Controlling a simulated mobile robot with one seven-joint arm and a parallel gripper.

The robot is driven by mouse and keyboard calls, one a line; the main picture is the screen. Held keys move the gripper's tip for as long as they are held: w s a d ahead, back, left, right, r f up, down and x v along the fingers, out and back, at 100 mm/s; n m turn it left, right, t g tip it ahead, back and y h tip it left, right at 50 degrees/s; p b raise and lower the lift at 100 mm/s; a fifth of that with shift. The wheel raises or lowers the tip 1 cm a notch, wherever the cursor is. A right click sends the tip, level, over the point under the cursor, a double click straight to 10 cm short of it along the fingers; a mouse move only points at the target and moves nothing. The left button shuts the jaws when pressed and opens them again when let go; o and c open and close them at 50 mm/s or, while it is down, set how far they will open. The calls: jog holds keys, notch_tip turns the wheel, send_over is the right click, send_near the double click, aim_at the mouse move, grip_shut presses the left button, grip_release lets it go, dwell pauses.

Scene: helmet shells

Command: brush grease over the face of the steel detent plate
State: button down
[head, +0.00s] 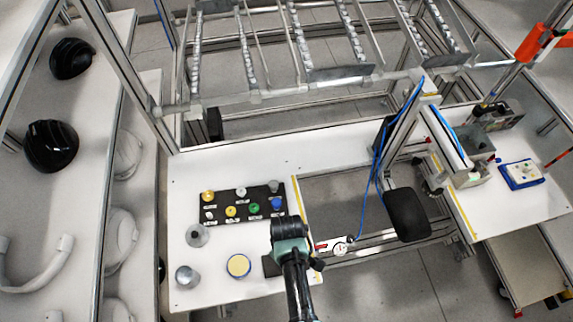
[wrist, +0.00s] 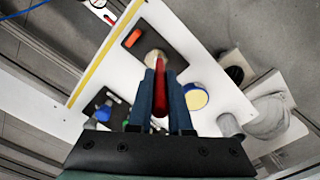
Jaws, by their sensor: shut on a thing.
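My gripper (wrist: 160,92) is shut on a red-handled tool (wrist: 160,85), which looks like the brush; its tip is hard to make out. Just beyond the fingertips, a pale round thing (wrist: 153,57) lies over a dark mat (wrist: 178,38). It may be the detent plate, but the fingers and tool partly hide it, and I cannot tell whether the tool touches it. In the head view my gripper (head: 287,234) covers this spot; only part of the dark mat (head: 270,267) shows. A round tin with a yellow face, apparently grease (head: 238,266), stands left of the gripper.
A dark board (head: 228,214) with several coloured knobs lies behind the tin. Two grey metal parts (head: 197,236) (head: 187,278) stand at the left of the white table. An orange item (wrist: 132,38) lies on the mat. A dial gauge (head: 341,248) is right of my gripper, beyond the table edge.

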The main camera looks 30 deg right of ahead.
jog(key=shift+r, duration=3.15)
jog(key=shift+f, duration=0.15)
jog(key=shift+w+a+f+b, duration=0.1)
jog(key=shift+f+b, duration=1.1)
jog(key=shift+f, duration=0.65)
jog(key=shift+f+b, duration=1.15)
jog(key=shift+f, duration=0.4)
jog(key=shift+d+r, duration=0.1)
jog(key=shift+d, duration=0.2)
jog(key=shift+d, duration=0.15)
jog(key=shift+w+d, duration=0.15)
jog(key=shift+d, duration=0.1)
jog(key=shift+w+d, duration=0.15)
jog(key=shift+w, duration=0.15)
jog(key=shift+w, duration=0.15)
